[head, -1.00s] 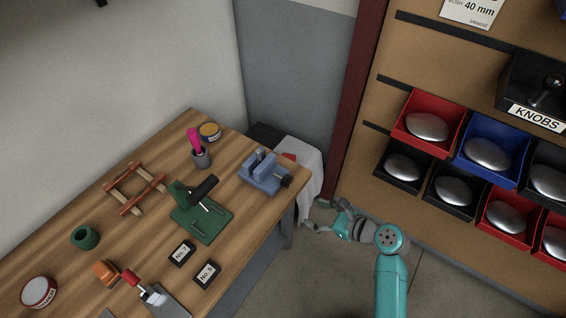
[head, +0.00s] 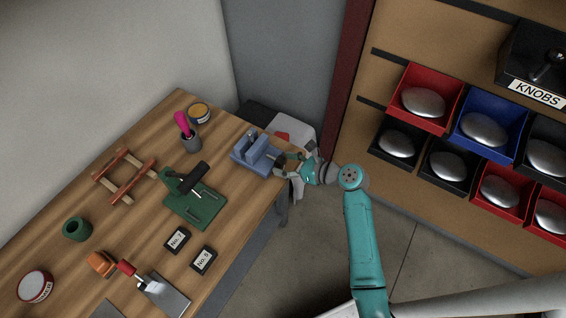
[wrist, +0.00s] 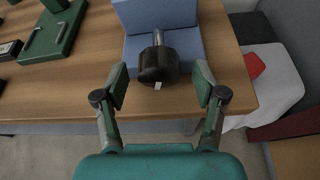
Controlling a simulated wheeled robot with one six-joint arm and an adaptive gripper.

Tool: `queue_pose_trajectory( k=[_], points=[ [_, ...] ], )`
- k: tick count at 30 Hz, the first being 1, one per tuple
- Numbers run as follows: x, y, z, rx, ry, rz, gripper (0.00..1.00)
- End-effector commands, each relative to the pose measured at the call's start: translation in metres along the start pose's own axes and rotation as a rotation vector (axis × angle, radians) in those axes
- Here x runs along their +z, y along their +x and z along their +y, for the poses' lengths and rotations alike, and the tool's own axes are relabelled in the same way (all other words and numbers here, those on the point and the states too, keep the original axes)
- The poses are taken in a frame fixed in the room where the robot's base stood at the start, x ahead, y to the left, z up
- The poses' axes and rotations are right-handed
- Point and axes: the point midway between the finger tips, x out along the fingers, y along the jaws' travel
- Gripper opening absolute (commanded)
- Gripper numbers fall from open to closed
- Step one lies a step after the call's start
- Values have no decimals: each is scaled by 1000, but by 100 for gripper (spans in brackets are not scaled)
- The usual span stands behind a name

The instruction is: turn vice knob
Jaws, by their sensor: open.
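The blue vice (head: 252,152) sits at the right end of the wooden bench, near its edge. In the wrist view the vice body (wrist: 165,30) is at the top, with its black round knob (wrist: 157,65) on a metal shaft pointing toward me. A small white mark shows on the knob's lower edge. My gripper (wrist: 160,88) is open, with one finger on each side of the knob and gaps between the fingers and it. In the head view my gripper (head: 284,163) is at the vice's right side and partly hides the knob.
A green fixture with a black handle (head: 194,198) stands left of the vice on the bench (head: 140,215). A grey cup with a pink tool (head: 190,138) and a tin (head: 199,112) are behind. A draped white cloth (wrist: 275,75) lies beyond the bench edge. Bins fill the right wall.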

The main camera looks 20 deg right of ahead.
Motion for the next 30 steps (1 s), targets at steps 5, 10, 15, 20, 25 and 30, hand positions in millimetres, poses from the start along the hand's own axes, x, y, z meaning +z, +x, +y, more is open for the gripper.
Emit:
queue_pose_trajectory(
  k=[5,10,15,20,25,30],
  points=[
    [0,10,1,1,0,1,70],
    [-1,12,0,0,0,1,70],
    [-1,11,0,0,0,1,55],
    [0,11,0,0,0,1,15],
    [-1,11,0,-1,-3,1,10],
    [-1,11,1,-15,-37,2,10]
  ],
)
